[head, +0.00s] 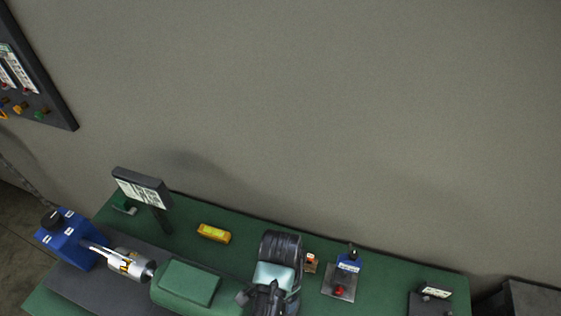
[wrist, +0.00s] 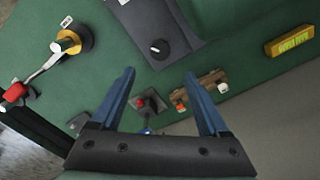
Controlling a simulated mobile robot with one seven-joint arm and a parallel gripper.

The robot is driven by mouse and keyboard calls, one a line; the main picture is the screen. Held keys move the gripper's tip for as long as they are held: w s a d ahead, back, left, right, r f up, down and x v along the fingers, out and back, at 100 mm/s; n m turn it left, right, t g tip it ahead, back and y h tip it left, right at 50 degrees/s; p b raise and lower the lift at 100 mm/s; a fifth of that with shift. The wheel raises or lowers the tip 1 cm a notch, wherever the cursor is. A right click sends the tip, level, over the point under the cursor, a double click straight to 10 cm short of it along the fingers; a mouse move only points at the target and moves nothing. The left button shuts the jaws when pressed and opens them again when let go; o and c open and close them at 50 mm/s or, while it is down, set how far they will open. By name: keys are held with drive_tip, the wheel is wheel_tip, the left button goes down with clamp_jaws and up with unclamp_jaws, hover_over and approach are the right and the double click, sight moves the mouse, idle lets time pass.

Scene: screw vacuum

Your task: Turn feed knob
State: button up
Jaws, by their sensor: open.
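A round black knob (wrist: 160,47) with a white pointer mark sits on a dark grey housing (wrist: 145,18) in the wrist view. No readable label shows whether it is the feed knob. My gripper (wrist: 159,78) is open, its two blue fingers spread wide with nothing between the tips. In the picture the knob lies just beyond the fingertips, between their lines, with a visible gap. In the head view, a blue box (head: 72,248) at the left carries another dark knob (head: 52,219). My fingertips cannot be made out there.
A red-buttoned unit (wrist: 145,103) shows between my fingers. A brown block (wrist: 203,90) with red and white buttons is near the right finger. A yellow block (wrist: 290,43), a red-ended lever (wrist: 15,91) and a sign on a post (head: 142,186) stand around the green table.

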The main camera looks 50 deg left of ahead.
drive_tip(key=shift+r, duration=1.5)
drive_tip(key=w+d+r+t+y+b, duration=0.3)
drive_tip(key=w+r+t, duration=0.7)
drive_tip(key=w+r, duration=1)
drive_tip(key=w+d+r+n+t+b, duration=0.1)
drive_tip(key=w+d+r+t, duration=0.15)
drive_tip(key=r, duration=0.65)
drive_tip(key=w+d+r+t+b, duration=0.1)
drive_tip(key=d+r+t, duration=0.25)
drive_tip(key=r, duration=0.45)
drive_tip(key=s+d+r+t+h, duration=0.1)
drive_tip(key=s+d+r+t, duration=0.2)
drive_tip(key=r, duration=0.5)
drive_tip(key=s+d+r+t+h+b, duration=0.1)
drive_tip(key=s+d+r+t, duration=0.3)
drive_tip(key=r, duration=0.4)
drive_tip(key=s+d+r+t+h, duration=0.1)
drive_tip(key=s+d+r+t, duration=0.3)
drive_tip(key=s+r, duration=0.3)
drive_tip(key=shift+d+r+b, duration=0.4)
drive_tip(key=shift+c, duration=0.2)
